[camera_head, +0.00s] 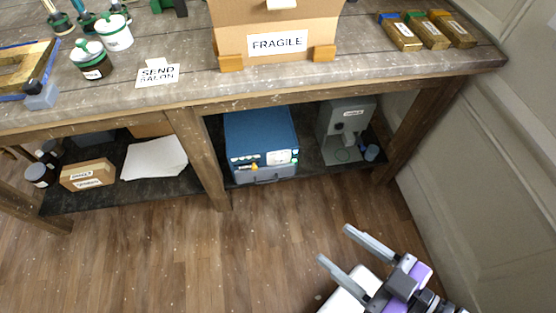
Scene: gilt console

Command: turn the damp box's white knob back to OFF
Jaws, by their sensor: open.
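A blue box (261,132) stands on the bench's lower shelf, right of the middle leg. I take it to be the damp box. My gripper (336,244) is at the lower right, in front of the bench and to the right of the box. Its two grey fingers are apart with nothing between them. It is well clear of the box.
A grey machine (344,120) stands right of the blue box on the lower shelf (312,163). The wooden leg (197,150) stands close left of the box. The benchtop (370,72) overhangs it. A panelled wall (465,150) is at right. The floor (190,260) in front is clear.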

